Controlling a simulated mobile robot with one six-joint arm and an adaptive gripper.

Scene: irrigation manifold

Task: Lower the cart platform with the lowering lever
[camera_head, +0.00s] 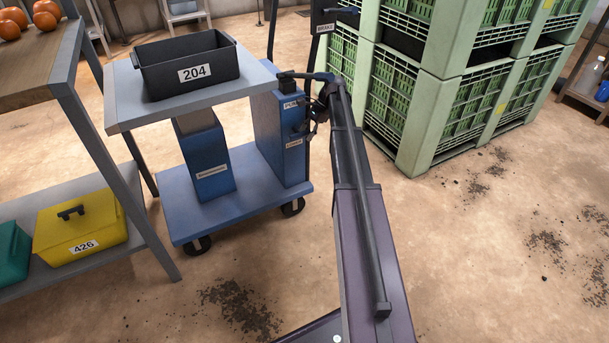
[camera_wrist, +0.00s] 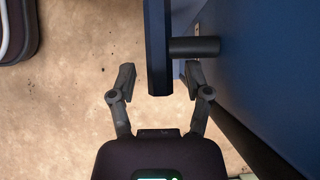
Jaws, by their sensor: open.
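The cart has a grey platform (camera_head: 122,98) on a blue column above a blue base (camera_head: 190,220) with casters. A blue control post (camera_head: 275,135) stands at its right, with an upper label partly hidden and a lower label (camera_head: 293,143) that seems to read LOWER. My gripper (camera_head: 316,112) is beside this post, small and partly hidden by my arm. In the wrist view, my gripper (camera_wrist: 160,82) is open, with a dark lever bar (camera_wrist: 158,50) between its fingers, apparently untouched. A round stub joins the bar to the blue panel (camera_wrist: 250,70). Which lever this is, I cannot tell for sure.
A table (camera_head: 75,75) with a lower shelf holding a yellow box (camera_head: 80,225) stands at the left. Stacked green crates (camera_head: 440,110) stand behind at the right. The floor at right is mostly clear, with scattered dirt.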

